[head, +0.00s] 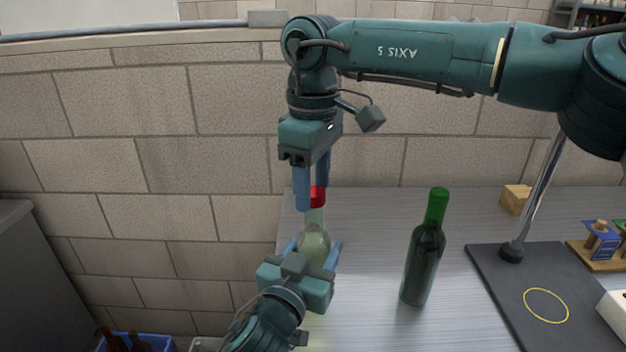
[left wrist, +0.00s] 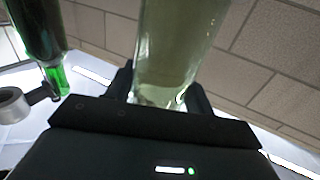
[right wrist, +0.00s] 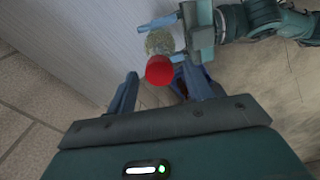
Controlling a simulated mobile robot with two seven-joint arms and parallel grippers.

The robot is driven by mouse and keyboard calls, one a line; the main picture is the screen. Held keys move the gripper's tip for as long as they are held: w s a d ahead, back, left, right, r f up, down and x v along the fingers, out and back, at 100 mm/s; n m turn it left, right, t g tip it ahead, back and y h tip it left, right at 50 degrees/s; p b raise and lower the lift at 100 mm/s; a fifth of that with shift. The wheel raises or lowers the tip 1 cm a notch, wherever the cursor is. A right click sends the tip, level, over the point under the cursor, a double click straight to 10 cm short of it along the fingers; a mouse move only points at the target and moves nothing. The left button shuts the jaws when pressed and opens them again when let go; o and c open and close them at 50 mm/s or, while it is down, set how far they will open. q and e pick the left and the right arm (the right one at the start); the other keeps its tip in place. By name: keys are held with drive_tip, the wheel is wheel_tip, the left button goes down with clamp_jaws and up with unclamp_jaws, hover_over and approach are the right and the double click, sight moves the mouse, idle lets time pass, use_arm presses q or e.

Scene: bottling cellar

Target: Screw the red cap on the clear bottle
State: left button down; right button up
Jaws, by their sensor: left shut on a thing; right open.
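The clear bottle (head: 313,243) stands upright, and my left gripper (head: 318,246) is shut around its body. The bottle's body also fills the middle of the left wrist view (left wrist: 172,45). The red cap (head: 318,196) sits at the top of the bottle's neck; how far it is threaded I cannot tell. My right gripper (head: 312,195) points down from above, its blue fingers on either side of the cap. In the right wrist view the red cap (right wrist: 159,70) shows just beyond the open fingers (right wrist: 155,88), with gaps on both sides.
A dark green bottle (head: 423,262) with a green top stands to the right on the table (head: 370,320). Further right are a dark mat (head: 500,290) with a yellow ring, a metal post (head: 540,190) and a wooden block (head: 515,199). A blue crate (head: 165,343) is low at the left.

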drive_tip(key=shift+r, duration=2.3)
drive_tip(key=shift+c, duration=0.3)
